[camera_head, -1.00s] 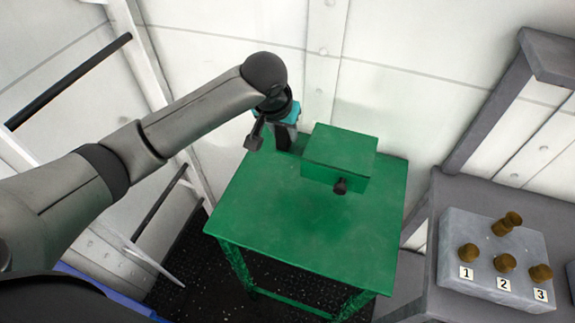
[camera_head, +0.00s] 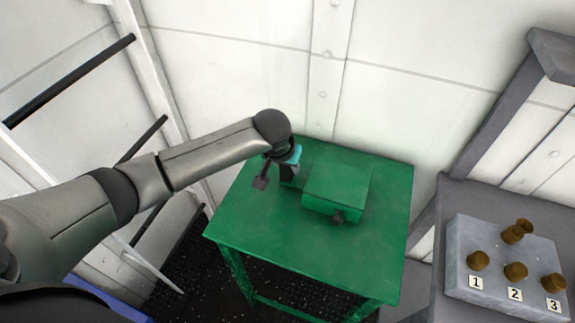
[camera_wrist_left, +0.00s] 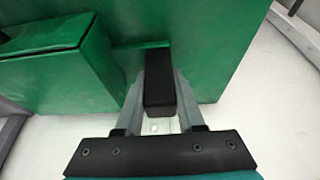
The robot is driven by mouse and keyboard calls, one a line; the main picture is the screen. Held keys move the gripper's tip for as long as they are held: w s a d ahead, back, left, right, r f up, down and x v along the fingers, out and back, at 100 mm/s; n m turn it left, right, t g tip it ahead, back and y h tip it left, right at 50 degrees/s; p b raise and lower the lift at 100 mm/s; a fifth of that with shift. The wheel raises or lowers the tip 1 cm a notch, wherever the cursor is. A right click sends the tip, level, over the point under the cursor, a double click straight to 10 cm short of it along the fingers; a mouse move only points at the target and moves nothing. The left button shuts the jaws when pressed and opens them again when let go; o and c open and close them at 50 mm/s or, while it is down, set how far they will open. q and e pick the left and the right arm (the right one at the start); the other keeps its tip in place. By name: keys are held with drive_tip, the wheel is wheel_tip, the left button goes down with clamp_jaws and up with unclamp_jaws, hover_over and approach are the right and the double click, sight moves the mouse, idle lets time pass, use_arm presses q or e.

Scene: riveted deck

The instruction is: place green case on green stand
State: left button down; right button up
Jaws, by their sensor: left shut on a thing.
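The green case (camera_head: 338,182) is a box with a dark knob on its front, at the back of the green stand's top (camera_head: 300,236). The stand is a green table with legs. My left gripper (camera_head: 288,176) is at the case's left side. In the left wrist view, the gripper (camera_wrist_left: 160,95) is shut on a black block-like grip beside the case (camera_wrist_left: 70,65), with the green stand top (camera_wrist_left: 205,45) beyond. The case looks upright and level. I cannot tell whether its underside touches the stand. My right gripper is not in view.
A grey bench at the right holds a block (camera_head: 487,252) with several brass knobs and labels 1, 2 and 3. A white panelled wall (camera_head: 400,110) stands close behind the stand. A dark rail (camera_head: 70,80) runs at the left. The front of the stand top is bare.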

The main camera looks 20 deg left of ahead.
use_arm(q)
drive_tip(key=c, duration=0.5)
unclamp_jaws()
drive_tip(key=p+v, duration=0.3)
drive_tip(key=v, duration=0.9)
drive_tip(key=shift+r, duration=0.1)
